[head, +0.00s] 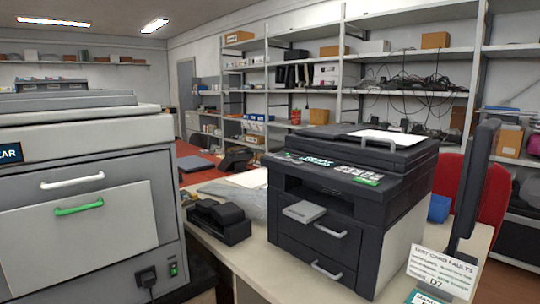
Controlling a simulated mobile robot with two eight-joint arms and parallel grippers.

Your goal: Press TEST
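A dark grey printer (345,190) with light side panels stands on a pale desk at the centre right. Its sloping front edge carries a control panel (332,166) with several small pale keys and a display with greenish text. A green label or key (366,181) sits at the panel's right end. The lettering is too small to read, so I cannot tell which key is TEST. A grey tab (304,211) sticks out at the printer's front, above two drawers with pale handles. Neither of my grippers shows in the head view.
A large grey machine (85,215) with white and green handles fills the left. A black object (219,222) lies on the desk (245,259) between the machines. A white sign (442,267) about faults and a dark upright panel (473,180) stand at the right. Shelves line the back.

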